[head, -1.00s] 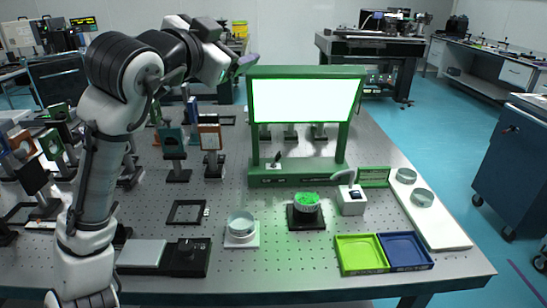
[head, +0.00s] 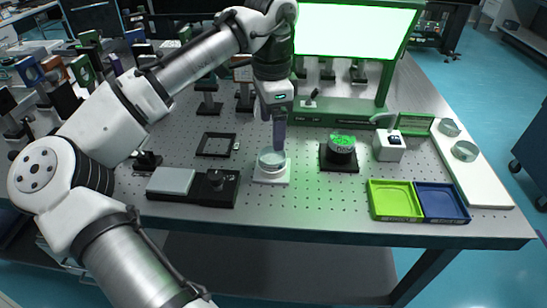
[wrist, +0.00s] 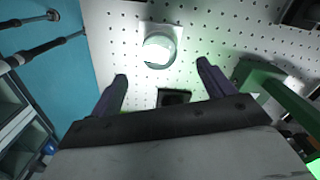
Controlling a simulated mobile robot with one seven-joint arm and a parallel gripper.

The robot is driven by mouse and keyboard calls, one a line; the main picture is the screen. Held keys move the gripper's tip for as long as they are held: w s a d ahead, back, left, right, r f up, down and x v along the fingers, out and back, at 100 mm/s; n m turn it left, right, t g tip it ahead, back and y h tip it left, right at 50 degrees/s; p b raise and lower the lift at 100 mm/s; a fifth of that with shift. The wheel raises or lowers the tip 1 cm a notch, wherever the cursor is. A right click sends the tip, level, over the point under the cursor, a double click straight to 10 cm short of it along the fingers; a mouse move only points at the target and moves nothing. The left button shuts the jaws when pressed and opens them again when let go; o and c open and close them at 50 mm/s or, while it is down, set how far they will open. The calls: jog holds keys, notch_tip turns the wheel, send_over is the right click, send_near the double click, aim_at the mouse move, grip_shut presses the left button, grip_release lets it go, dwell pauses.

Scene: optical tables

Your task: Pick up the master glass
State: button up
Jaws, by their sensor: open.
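A round clear glass (head: 271,160) sits on a small white square base (head: 268,178) near the front middle of the perforated table. I take it to be the master glass; no label on it can be read. In the wrist view the glass (wrist: 159,48) shows from above, ahead of the fingertips and roughly centred between them. My gripper (head: 280,148) points down above the glass in the head view, its dark fingers overlapping the glass's back edge in the picture. In the wrist view my gripper (wrist: 162,69) is open, with nothing between its two spread fingers.
A black mount with a green-topped disc (head: 341,147) and a white device (head: 389,145) stand to the right. Green (head: 394,203) and blue (head: 441,203) trays lie front right. Two more glasses (head: 464,151) rest on a white board. A green-framed light screen (head: 350,30) stands behind.

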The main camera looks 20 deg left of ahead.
aim_at(272, 154)
jog(key=shift+s+f, duration=0.1)
jog(key=shift+f, duration=3.35)
jog(key=c, duration=1.2)
